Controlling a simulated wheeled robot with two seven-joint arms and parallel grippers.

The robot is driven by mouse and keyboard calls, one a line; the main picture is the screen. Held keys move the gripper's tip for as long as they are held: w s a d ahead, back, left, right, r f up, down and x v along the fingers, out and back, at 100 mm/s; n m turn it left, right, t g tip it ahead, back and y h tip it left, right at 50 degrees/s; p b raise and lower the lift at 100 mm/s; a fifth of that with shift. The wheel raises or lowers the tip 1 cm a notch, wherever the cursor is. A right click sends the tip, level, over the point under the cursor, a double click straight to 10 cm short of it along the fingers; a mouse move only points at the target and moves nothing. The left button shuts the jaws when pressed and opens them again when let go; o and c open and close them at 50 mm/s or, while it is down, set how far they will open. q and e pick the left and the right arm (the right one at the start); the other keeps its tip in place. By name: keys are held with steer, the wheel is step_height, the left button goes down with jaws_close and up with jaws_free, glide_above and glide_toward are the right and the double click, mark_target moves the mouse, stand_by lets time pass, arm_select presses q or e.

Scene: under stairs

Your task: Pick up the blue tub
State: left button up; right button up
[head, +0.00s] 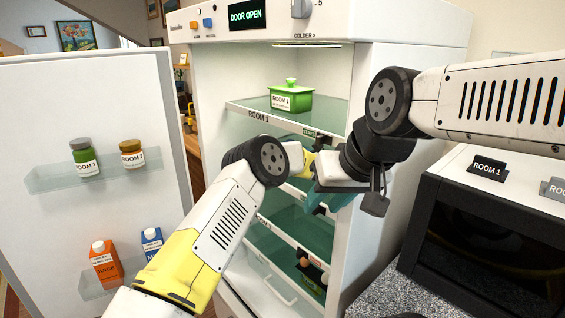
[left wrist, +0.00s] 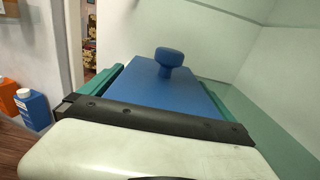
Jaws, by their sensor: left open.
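The blue tub (left wrist: 165,92) shows in the left wrist view, close up, with a round blue knob on its lid. My left gripper (left wrist: 160,77) is open, with one teal finger along each side of the tub. I cannot tell whether the fingers touch it. In the head view my left arm reaches into the open fridge, and the arms hide the tub and the left fingertips. My right gripper (head: 343,202) is in front of the fridge's right side, partly hidden by its own wrist; its jaws are unclear.
A green tub (head: 291,98) stands on the upper fridge shelf (head: 245,112). The open door (head: 50,215) at left holds two jars and an orange carton (head: 104,266) and blue carton (head: 152,241). A black-fronted appliance (head: 490,240) stands at right. More glass shelves lie below.

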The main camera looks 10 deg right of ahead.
arm_select(q)
steer(key=c, duration=1.7)
steer(key=shift+c, duration=0.6)
steer(key=shift+r, duration=0.1)
steer(key=shift+r, duration=0.1)
steer(key=shift+r, duration=0.15)
steer(key=s+a, duration=1)
steer(key=a, duration=0.4)
steer(key=shift+a, duration=0.4)
